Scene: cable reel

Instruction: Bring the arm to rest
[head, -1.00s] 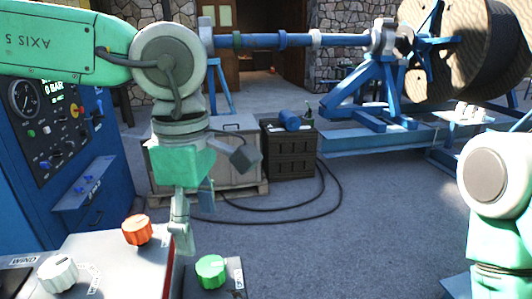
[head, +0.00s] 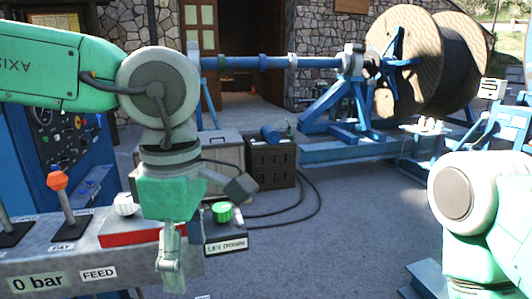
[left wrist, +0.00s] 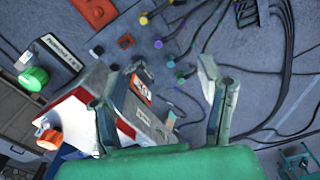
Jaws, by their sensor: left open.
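My left gripper (head: 172,275) hangs fingers-down from the green and white left arm in the head view, at the front of the control console (head: 100,262). In the left wrist view its two fingers (left wrist: 165,95) are spread, with nothing held between them. The green knob (head: 221,211) stands to the right of the gripper, and the white knob (head: 124,204) to its left. The right arm (head: 460,200) shows at the right edge of the head view; its gripper is out of view.
An orange-topped lever (head: 57,181) stands on the console's left part. Behind are a dark crate (head: 271,163) and a blue gauge cabinet (head: 75,150). The cable reel (head: 400,65) stands at the back right.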

